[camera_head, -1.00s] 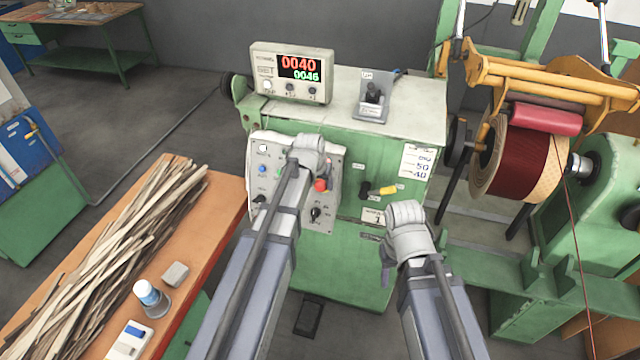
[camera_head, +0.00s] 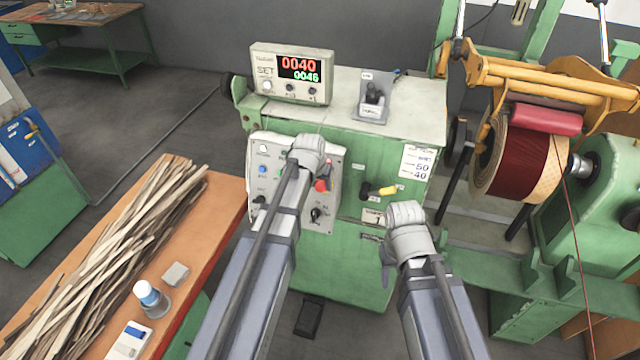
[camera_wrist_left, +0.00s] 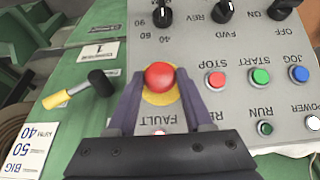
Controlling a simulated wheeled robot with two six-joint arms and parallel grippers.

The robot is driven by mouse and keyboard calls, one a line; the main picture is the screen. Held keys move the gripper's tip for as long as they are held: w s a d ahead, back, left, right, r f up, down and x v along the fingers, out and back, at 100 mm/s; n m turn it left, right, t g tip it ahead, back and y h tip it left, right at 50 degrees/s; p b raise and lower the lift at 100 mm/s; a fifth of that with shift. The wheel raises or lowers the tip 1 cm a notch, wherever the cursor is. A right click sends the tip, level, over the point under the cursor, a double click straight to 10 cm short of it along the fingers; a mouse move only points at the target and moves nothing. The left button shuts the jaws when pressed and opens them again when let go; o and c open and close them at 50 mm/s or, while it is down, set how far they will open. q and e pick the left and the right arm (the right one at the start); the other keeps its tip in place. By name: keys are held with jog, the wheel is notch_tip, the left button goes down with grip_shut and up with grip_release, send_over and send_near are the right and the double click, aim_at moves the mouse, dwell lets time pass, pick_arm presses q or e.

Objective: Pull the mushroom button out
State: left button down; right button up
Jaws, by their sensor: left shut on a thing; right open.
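The red mushroom button (camera_wrist_left: 159,76) sits on a yellow disc on the grey control panel (camera_wrist_left: 235,90). In the left wrist view it lies between the fingertips of my left gripper (camera_wrist_left: 160,88), which is shut on it. In the head view the button (camera_head: 321,185) shows just right of my left wrist, and the panel (camera_head: 322,218) is partly hidden by my left arm. My left gripper's fingers are hidden there. My right gripper (camera_head: 385,265) hangs in front of the green cabinet, right of the panel; it is open and empty, its fingers mostly hidden.
Knobs and coloured buttons, including a red stop button (camera_wrist_left: 216,80), surround the mushroom button. A yellow-handled lever (camera_head: 385,190) sticks out right of the panel. A counter display (camera_head: 292,72) stands on the cabinet. An orange bench (camera_head: 215,215) with wood strips is at left.

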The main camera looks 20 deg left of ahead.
pick_arm(q)
jog(key=shift+s+r, duration=0.2)
jog(key=shift+s, duration=0.35)
jog(key=shift+w, duration=0.15)
jog(key=c, duration=0.7)
grip_release()
jog(key=o, duration=0.3)
jog(key=shift+s, duration=0.2)
jog(key=shift+o, duration=0.4)
jog(key=shift+w, duration=0.1)
jog(key=p+v, duration=0.7)
jog(key=v, duration=0.1)
jog(key=shift+p, duration=0.3)
jog(key=shift+w+f, duration=0.1)
